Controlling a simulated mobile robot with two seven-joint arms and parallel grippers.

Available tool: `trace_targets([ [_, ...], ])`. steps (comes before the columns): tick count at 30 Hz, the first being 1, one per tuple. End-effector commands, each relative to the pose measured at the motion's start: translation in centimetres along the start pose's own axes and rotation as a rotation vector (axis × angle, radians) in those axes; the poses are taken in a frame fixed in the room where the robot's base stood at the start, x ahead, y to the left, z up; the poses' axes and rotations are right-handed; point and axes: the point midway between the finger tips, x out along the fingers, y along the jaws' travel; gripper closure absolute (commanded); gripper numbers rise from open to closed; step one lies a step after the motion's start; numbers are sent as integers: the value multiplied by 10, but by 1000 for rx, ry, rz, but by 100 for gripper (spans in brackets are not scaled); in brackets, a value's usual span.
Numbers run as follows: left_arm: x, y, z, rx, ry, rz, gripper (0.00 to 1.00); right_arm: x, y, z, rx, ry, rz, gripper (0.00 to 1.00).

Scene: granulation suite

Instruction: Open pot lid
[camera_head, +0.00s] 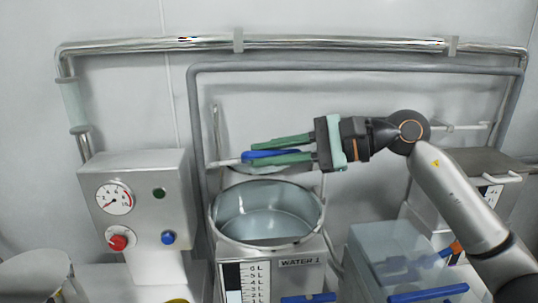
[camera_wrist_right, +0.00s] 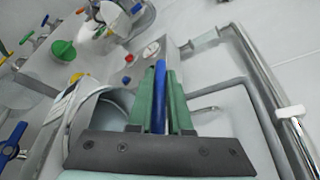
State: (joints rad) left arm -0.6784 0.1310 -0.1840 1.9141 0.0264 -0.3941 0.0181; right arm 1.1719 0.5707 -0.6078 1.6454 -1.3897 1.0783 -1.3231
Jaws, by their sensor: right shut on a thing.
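The steel pot (camera_head: 266,239), labelled WATER 1, stands open at the middle, with its rim and empty-looking inside showing. Its lid (camera_head: 243,169) appears raised behind the rim and is mostly hidden by my fingers. My right gripper (camera_head: 282,151) comes in from the right above the back of the pot. Its green fingers are shut on the blue lid handle (camera_head: 262,154). In the right wrist view the blue handle (camera_wrist_right: 159,95) lies between the two fingers, with a round steel opening (camera_wrist_right: 102,112) to the left. My left gripper is not in view.
A control box (camera_head: 142,207) with a gauge and buttons stands left of the pot. Steel pipes (camera_head: 150,45) run along the wall behind. A closed-looking box (camera_head: 400,258) with a blue handle stands at the right, under my right arm.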

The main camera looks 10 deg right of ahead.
Motion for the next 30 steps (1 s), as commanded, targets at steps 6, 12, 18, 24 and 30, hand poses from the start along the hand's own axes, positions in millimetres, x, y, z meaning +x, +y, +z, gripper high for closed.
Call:
trace_targets([
  [6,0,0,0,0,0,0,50,0,0,-1,1,2,-1,65],
  [12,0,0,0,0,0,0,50,0,0,-1,1,2,0,53],
  [18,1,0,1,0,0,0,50,-2,1,-1,1,2,-1,53],
  [24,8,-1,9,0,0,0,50,-29,2,-3,-1,5,-3,53],
  [30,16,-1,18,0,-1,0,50,-74,2,-3,-1,5,-4,53],
])
